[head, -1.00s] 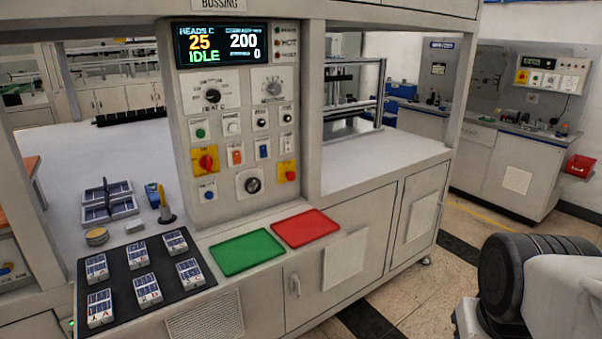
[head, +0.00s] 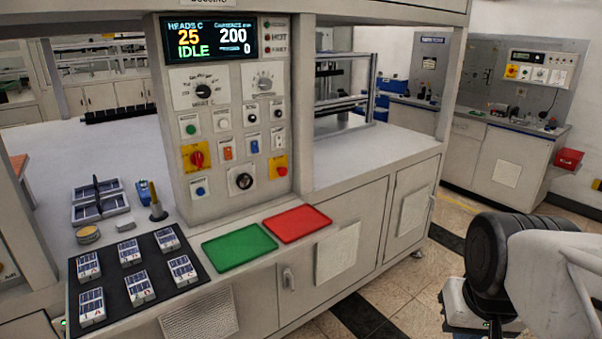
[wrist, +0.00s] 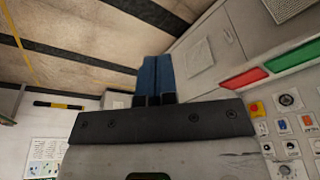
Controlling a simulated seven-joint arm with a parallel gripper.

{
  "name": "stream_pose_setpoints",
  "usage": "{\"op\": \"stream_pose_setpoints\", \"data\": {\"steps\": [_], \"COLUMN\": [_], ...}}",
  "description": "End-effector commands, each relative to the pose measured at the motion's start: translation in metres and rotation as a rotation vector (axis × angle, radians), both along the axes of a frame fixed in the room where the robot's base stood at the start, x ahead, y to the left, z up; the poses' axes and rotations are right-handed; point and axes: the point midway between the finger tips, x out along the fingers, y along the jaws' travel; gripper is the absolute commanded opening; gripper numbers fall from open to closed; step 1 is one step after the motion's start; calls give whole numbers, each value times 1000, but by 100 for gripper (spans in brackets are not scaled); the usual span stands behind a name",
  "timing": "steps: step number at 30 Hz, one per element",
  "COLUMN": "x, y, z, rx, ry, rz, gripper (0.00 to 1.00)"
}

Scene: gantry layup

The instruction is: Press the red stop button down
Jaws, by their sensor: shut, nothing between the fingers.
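The red stop button (head: 281,171) sits on a yellow plate at the lower right of the upright control panel (head: 222,192) in the head view. It stands out from its plate. In the wrist view a yellow plate with the red button (wrist: 256,108) shows at the right, beyond the coloured trays. My gripper (wrist: 156,60) shows in the wrist view with its blue fingers together and nothing between them. It is well apart from the button. In the head view only part of my arm shows at the lower right; the fingers are out of sight.
A red-and-yellow rotary switch (head: 196,158) sits on the panel's left side. A green tray (head: 239,248) and a red tray (head: 297,223) lie on the ledge before the panel. A black mat (head: 112,303) holds several labelled blocks. Open floor lies right of the cabinet.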

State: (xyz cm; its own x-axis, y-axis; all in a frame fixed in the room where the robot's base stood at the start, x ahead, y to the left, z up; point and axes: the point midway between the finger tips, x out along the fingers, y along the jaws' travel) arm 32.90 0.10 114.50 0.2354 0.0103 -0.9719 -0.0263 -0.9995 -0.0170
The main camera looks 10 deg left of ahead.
Motion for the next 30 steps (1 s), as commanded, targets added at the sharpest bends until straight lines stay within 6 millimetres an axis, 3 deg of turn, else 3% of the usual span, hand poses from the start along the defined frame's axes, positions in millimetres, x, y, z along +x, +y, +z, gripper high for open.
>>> {"op": "stream_pose_setpoints", "data": {"steps": [8,30], "x": [43,200], "y": [16,80], "z": [15,52], "rx": [68,304], "ry": [-10,-43], "rz": [-17,-101], "gripper": [0,0]}}
